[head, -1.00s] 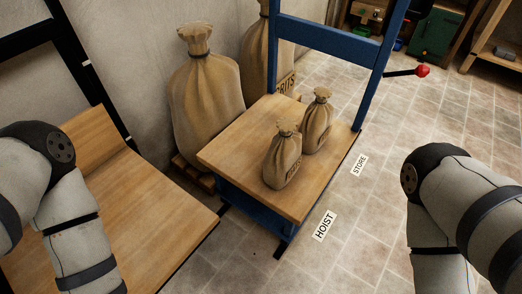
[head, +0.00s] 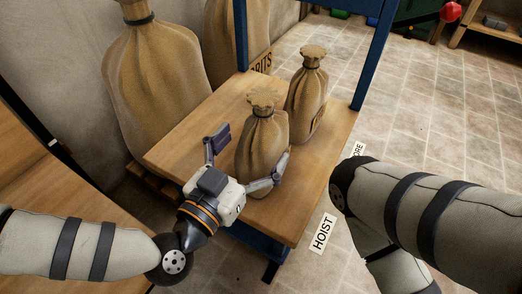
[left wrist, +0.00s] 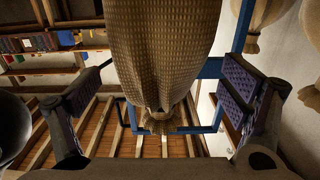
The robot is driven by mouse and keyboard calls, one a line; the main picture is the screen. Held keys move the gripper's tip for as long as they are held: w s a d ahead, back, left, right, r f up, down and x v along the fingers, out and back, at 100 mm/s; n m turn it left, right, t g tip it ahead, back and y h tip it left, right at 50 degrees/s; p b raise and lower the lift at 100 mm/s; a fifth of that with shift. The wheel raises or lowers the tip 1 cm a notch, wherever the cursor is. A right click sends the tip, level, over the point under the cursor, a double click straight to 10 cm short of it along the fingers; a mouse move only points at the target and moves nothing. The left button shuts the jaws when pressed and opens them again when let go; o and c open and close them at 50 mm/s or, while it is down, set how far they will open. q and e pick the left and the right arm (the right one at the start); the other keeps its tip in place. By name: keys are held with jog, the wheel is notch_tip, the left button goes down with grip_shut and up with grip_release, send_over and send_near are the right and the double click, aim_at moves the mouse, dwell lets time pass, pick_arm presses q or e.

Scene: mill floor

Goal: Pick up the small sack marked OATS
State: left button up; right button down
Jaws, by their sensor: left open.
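Two small tan sacks with tied necks stand upright on the wooden top of the blue hoist table (head: 185,135). My left gripper (head: 249,156) is open, with one finger on each side of the nearer small sack (head: 262,142). In the left wrist view this sack (left wrist: 168,45) appears upside down between the two spread pads, with visible gaps on both sides. No readable marking shows on it now. The farther small sack (head: 307,90) stands behind and to the right, with dark lettering too small to read. My right gripper is out of view; only its arm shows.
Two large sacks (head: 150,75) stand against the wall, left of and behind the table; the farther one (head: 225,40) has partly hidden lettering. Blue posts (head: 370,60) rise at the table's far end. A HOIST label (head: 322,233) lies on the floor.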

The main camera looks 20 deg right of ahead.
pick_arm(q)
jog(key=x, duration=0.3)
jog(key=shift+f, duration=0.1)
jog(key=shift+a, duration=0.1)
jog(key=c, duration=1.8)
jog(key=shift+c, duration=0.2)
